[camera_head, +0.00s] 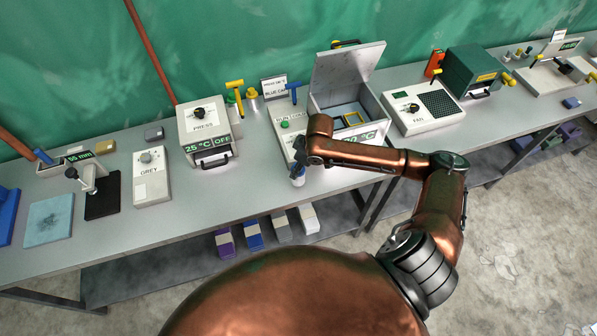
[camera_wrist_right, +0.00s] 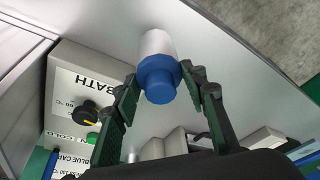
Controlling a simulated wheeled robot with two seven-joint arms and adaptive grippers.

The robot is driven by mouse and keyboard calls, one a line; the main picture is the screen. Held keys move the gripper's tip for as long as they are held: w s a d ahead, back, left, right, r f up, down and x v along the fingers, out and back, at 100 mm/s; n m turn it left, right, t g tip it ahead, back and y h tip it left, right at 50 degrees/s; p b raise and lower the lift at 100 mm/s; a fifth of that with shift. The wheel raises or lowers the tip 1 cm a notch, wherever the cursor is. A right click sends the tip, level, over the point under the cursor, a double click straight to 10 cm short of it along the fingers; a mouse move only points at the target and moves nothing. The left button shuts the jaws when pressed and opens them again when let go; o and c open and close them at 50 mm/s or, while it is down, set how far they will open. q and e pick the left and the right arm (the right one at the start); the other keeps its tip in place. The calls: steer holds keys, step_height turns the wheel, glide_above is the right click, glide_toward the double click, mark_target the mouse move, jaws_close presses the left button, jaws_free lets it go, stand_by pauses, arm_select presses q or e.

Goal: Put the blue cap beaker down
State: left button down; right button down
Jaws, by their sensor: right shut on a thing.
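The blue cap beaker has a pale grey body and a round blue cap (camera_wrist_right: 160,82). My right gripper (camera_wrist_right: 168,90) is shut on it, one dark finger on each side of the cap. In the head view the beaker (camera_head: 298,181) shows below my right gripper (camera_head: 299,165), over the bench's front edge area, in front of the bath unit. I cannot tell whether its base touches the bench (camera_head: 255,190). My left gripper is not in view.
The bath unit (camera_wrist_right: 72,100) with its black knob stands close to the held beaker. An open-lidded box (camera_head: 345,82) is behind my right forearm. The press (camera_head: 207,135) stands to the left, the fan unit (camera_head: 424,107) to the right. Bare bench lies left of the beaker.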

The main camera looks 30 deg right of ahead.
steer(key=shift+f, duration=1.35)
steer(key=shift+s+f, duration=0.1)
steer(key=c, duration=1.2)
jaws_free()
steer(key=v, duration=1.2)
